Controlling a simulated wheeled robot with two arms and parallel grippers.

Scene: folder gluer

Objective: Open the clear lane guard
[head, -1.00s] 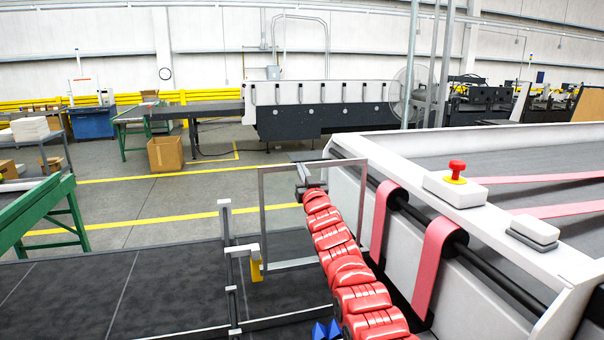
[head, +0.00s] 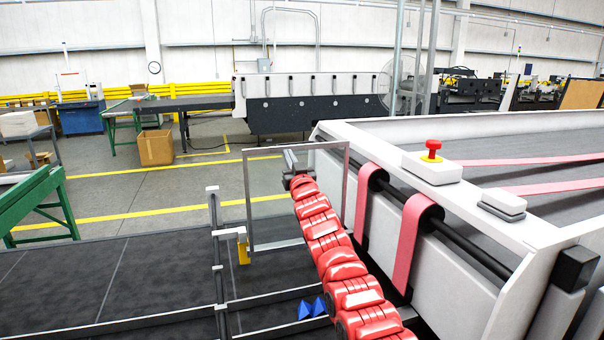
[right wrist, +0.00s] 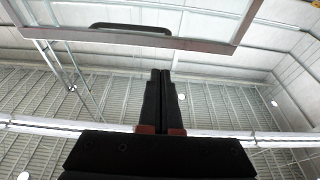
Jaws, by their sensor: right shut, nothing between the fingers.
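The clear lane guard (head: 270,205) is a see-through panel in a thin grey frame. It stands upright over the dark lane bed, close to the white machine side. My right arm crosses in front of its right part, and my right gripper (head: 291,160) is near its top edge. In the right wrist view the fingers (right wrist: 165,75) are shut with nothing between them. They point up toward the guard's frame (right wrist: 215,47) and its dark handle (right wrist: 130,28), with no clear contact. My left gripper is not in view.
Pink belts (head: 412,240) and a red button (head: 432,150) are on the white machine at right. Blue pieces (head: 311,308) lie beside my arm. The dark bed at left is clear.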

